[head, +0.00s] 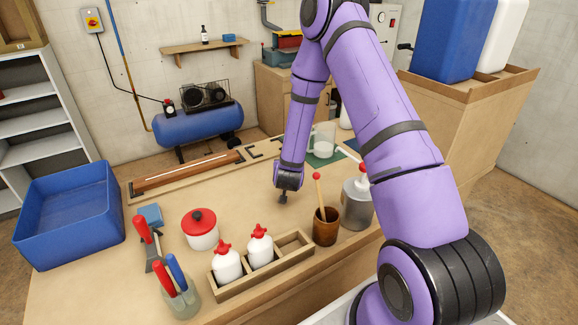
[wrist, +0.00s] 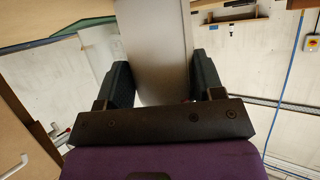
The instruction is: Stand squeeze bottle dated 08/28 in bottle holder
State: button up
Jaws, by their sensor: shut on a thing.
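Two white squeeze bottles with red caps stand upright in a long wooden bottle holder (head: 297,256). The left bottle (head: 227,264) and the right bottle (head: 260,247) leave the holder's right end empty. No date is readable on either. My gripper (head: 283,198) is over the middle of the table, behind the holder. In the wrist view its two dark fingers (wrist: 163,82) are on either side of a smooth pale grey object (wrist: 158,45). The object is cropped at the top edge; I cannot tell whether it is a bottle. The head view does not show it clearly.
A brown cup (head: 326,232) with a stick and a grey pump can (head: 357,205) stand right of the holder. A red-lidded white pot (head: 201,232), a jar of red- and blue-handled tools (head: 181,300) and a blue bin (head: 70,220) are left. The table behind the pot is clear.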

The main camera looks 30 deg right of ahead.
jog(key=shift+s+f, duration=0.2)
jog(key=shift+f, duration=0.2)
